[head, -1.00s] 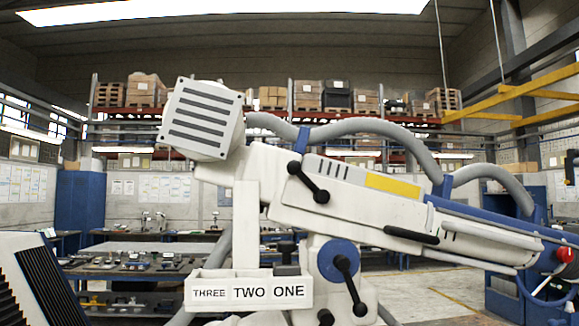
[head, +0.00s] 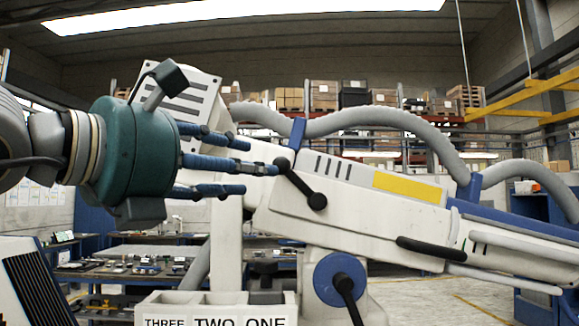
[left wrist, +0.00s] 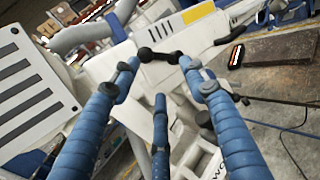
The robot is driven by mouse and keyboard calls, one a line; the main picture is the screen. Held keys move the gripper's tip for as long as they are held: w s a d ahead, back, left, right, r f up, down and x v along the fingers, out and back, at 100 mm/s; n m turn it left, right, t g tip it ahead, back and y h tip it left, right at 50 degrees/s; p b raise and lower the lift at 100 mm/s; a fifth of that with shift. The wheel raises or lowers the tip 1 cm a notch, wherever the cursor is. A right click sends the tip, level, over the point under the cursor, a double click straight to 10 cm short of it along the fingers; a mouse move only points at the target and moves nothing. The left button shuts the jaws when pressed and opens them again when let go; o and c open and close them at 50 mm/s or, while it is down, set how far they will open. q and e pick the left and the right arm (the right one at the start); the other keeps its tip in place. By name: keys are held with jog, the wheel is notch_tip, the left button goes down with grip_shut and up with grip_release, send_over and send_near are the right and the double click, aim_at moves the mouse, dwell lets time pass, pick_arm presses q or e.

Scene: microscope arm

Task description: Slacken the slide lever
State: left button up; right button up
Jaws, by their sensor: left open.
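A black lever with a ball at each end (head: 300,186) sits on the side of the white microscope arm (head: 345,195), slanting down to the right. A second black lever (head: 346,292) is on the blue round joint below; no label shows which is the slide lever. My left gripper (head: 256,167), with a teal body and blue fingers, comes in from the left, open, its fingertips close to the upper lever's upper ball. In the left wrist view the upper lever (left wrist: 160,55) lies just beyond the spread fingertips (left wrist: 158,72); contact cannot be told. My right gripper is out of view.
A white box labelled THREE TWO ONE (head: 215,312) is below the arm. A slatted white head (head: 180,97) is behind my left gripper. A grey hose (head: 385,118) loops above the arm. A black handle (head: 432,247) is further right.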

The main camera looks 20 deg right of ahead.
aim_at(276, 163)
pick_arm(q)
jog(key=shift+t+y, duration=0.5)
jog(key=shift+t, duration=0.1)
jog(key=p+x, duration=0.1)
jog(key=x, duration=0.2)
jog(key=r+p+x, duration=0.1)
jog(key=p+x, duration=0.1)
jog(key=x, duration=0.1)
jog(key=w+a+r+p+x, duration=0.1)
jog(key=p+x, duration=0.1)
jog(key=x, duration=0.1)
jog(key=shift+w+d, duration=0.2)
jog(key=shift+d, duration=0.05)
jog(key=shift+w+d+f, duration=0.2)
jog(key=shift+w+d, duration=0.1)
jog(key=shift+d, duration=0.05)
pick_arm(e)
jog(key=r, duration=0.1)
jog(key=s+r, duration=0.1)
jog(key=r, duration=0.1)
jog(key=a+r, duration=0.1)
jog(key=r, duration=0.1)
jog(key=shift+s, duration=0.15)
pick_arm(q)
jog(key=c, duration=1.1)
grip_shut()
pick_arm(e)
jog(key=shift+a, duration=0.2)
